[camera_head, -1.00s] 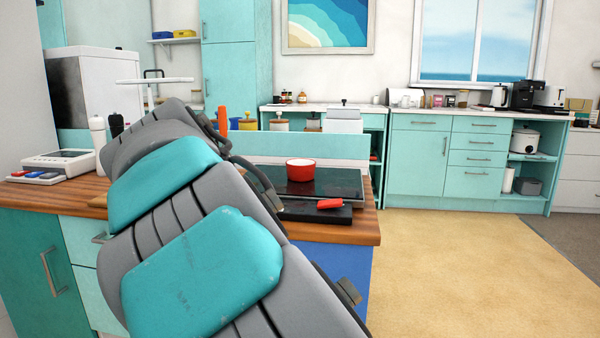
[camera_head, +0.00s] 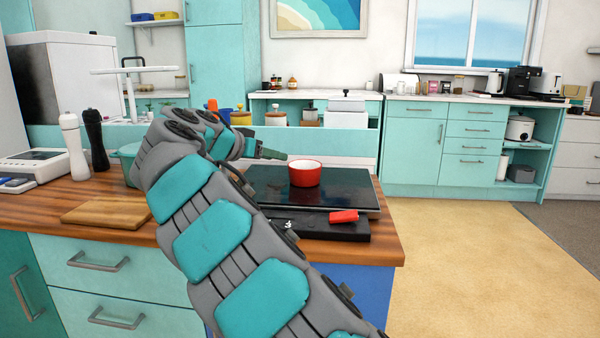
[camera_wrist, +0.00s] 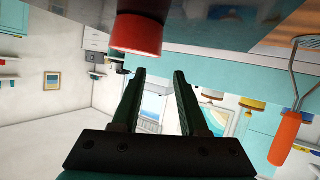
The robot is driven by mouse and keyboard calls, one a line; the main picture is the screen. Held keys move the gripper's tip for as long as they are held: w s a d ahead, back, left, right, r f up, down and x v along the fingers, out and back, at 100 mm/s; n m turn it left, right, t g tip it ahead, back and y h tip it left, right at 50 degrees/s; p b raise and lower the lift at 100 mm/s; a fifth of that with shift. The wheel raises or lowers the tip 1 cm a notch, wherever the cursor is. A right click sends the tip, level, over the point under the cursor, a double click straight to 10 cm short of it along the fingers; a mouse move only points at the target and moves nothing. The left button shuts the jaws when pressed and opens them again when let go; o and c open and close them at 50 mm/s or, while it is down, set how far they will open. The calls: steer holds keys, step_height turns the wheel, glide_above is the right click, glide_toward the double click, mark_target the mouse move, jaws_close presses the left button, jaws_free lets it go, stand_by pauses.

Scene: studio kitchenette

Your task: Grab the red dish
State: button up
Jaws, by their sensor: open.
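The red dish (camera_head: 305,173) is a small round bowl with a pale inside, standing upright on the black cooktop (camera_head: 335,190). In the wrist view the red dish (camera_wrist: 137,35) shows at the top, beyond and to one side of the fingertips. My gripper (camera_head: 275,154) is just left of the dish in the head view and points toward it. In the wrist view the two dark green fingers of my gripper (camera_wrist: 158,75) are apart with nothing between them. I cannot tell the exact gap between fingers and dish.
A red block-like item (camera_head: 344,216) lies at the cooktop's front edge. A wooden board (camera_head: 106,212), a white mill (camera_head: 73,146) and a black mill (camera_head: 96,140) are on the counter at left.

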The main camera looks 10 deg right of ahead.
mark_target(305, 173)
steer(key=x, duration=0.3)
steer(key=p+x, duration=0.1)
steer(key=x, duration=0.3)
steer(key=shift+s+d+f, duration=0.1)
steer(key=shift+f, duration=0.2)
jaws_close()
stand_by(1.1)
